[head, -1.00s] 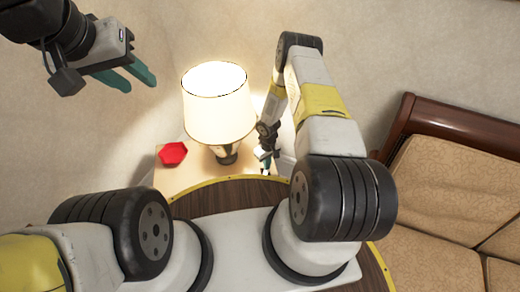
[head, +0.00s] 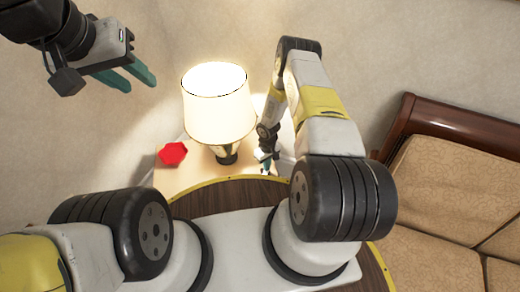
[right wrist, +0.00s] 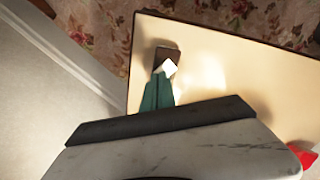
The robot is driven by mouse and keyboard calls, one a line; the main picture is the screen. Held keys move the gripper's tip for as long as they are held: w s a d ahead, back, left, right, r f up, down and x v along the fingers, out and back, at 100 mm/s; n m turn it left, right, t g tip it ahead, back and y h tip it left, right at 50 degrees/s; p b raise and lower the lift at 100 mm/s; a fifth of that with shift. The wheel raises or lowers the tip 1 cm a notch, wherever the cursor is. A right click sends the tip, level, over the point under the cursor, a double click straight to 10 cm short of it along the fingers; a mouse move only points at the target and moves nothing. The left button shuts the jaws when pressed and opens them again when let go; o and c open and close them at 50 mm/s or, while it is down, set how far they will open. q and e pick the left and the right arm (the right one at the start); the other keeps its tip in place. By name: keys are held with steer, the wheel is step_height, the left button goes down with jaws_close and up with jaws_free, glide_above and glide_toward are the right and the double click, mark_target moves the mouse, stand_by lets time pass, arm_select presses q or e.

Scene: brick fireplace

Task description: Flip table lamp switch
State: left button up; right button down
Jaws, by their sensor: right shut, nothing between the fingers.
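The table lamp (head: 219,108) stands on the small side table, its cream shade glowing. In the right wrist view a small dark brown switch box (right wrist: 160,55) with a white rocker (right wrist: 169,68) lies on the tabletop. My right gripper (right wrist: 163,78) is shut, its teal fingertips at the white rocker; I cannot tell whether they touch it. In the head view my right gripper (head: 266,161) is small, low beside the lamp's base on its right. My left gripper (head: 141,86) is open and empty, high at the upper left, away from the lamp.
A red hexagonal object (head: 173,153) lies on the side table (head: 180,178), left of the lamp. A sofa (head: 450,190) with a wooden frame stands at the right. A wall (head: 200,30) is behind the lamp. Floral carpet (right wrist: 100,35) borders the tabletop in the right wrist view.

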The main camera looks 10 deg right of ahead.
steer(key=shift+f, duration=0.3)
steer(key=shift+r, duration=3.5)
